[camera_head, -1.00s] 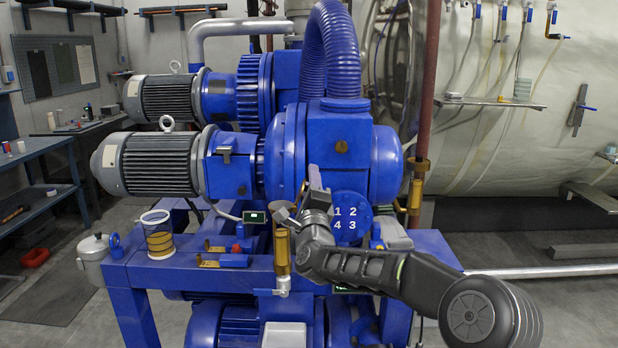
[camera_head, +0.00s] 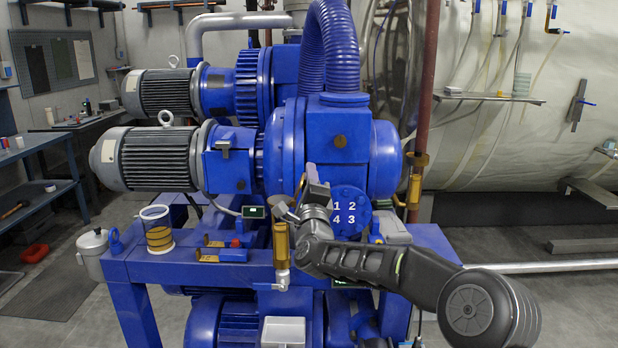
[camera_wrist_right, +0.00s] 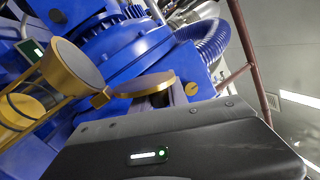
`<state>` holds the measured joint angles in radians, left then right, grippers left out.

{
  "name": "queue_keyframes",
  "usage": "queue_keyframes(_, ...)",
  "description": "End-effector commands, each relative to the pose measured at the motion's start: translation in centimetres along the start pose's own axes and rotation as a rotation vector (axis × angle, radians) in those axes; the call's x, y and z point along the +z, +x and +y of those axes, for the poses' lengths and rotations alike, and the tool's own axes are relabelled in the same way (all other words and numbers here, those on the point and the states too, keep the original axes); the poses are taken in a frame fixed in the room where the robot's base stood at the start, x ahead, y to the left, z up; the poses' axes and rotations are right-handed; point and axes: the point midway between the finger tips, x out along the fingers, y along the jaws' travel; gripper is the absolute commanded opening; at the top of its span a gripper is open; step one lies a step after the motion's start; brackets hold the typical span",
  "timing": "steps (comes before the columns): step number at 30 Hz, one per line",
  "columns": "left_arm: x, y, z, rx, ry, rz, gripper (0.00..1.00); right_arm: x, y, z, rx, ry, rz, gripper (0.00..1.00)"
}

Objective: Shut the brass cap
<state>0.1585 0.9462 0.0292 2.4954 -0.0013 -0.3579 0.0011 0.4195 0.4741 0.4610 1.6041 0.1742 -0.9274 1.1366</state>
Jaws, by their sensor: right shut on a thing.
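The brass filler tube (camera_head: 282,243) stands upright at the front of the blue pump frame. In the right wrist view its round top (camera_wrist_right: 76,66) shows at the left. The brass cap (camera_wrist_right: 146,84) is a round disc, joined to the tube by a small hinge block (camera_wrist_right: 101,98). It stands open, swung away from the tube's top. My right gripper (camera_head: 294,212) reaches in from the right beside the tube's top and is shut on the cap. The fingertips are partly hidden behind the cap in the wrist view. My left gripper is out of view.
The blue pump (camera_head: 335,150) rises just behind, with a numbered blue disc (camera_head: 350,212) right of my gripper. A clear jar with brass-coloured bands (camera_head: 158,232) stands on the frame to the left. A small lit display (camera_head: 253,212) sits left of the tube.

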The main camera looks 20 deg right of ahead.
Motion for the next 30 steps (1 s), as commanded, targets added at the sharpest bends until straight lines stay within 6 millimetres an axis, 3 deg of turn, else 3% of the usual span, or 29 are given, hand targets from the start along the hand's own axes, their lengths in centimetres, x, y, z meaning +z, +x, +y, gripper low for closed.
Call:
queue_keyframes(14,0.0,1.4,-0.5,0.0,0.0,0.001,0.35,0.8,0.1,0.0,0.022,-0.141,-0.039,0.0)
queue_keyframes(23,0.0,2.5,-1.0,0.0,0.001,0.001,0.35,2.3,0.4,-0.2,0.062,-0.373,-0.104,0.0)
queue_keyframes(30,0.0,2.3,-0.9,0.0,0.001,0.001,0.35,3.6,0.6,-0.1,0.1,-0.591,-0.163,0.0)
